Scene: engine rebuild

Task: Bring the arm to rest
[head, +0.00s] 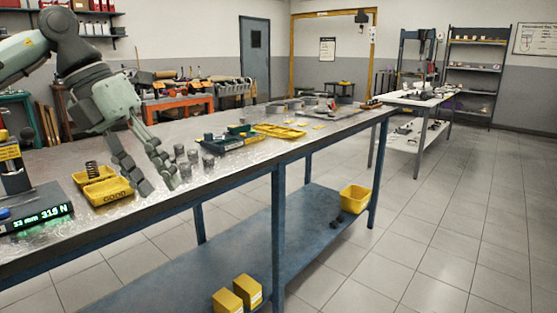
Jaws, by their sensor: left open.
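My left arm comes in from the upper left. Its gripper (157,180) hangs pointing down over the near part of the long metal workbench (240,160). The fingers are spread and nothing shows between them. A yellow tray marked GOOD (108,192) stands just left of the fingers, with a coil spring (92,170) in its left part. Several small grey metal cups (193,157) stand on the bench just right of the fingers. Whether the fingertips touch the bench is hard to tell. My right gripper is not in view.
A spring tester with a green readout (38,217) stands at the left bench end. Yellow trays (278,131) and a green tray (226,144) lie farther along the bench. The lower shelf holds yellow boxes (228,300) and a yellow bin (354,198). The tiled floor at right is clear.

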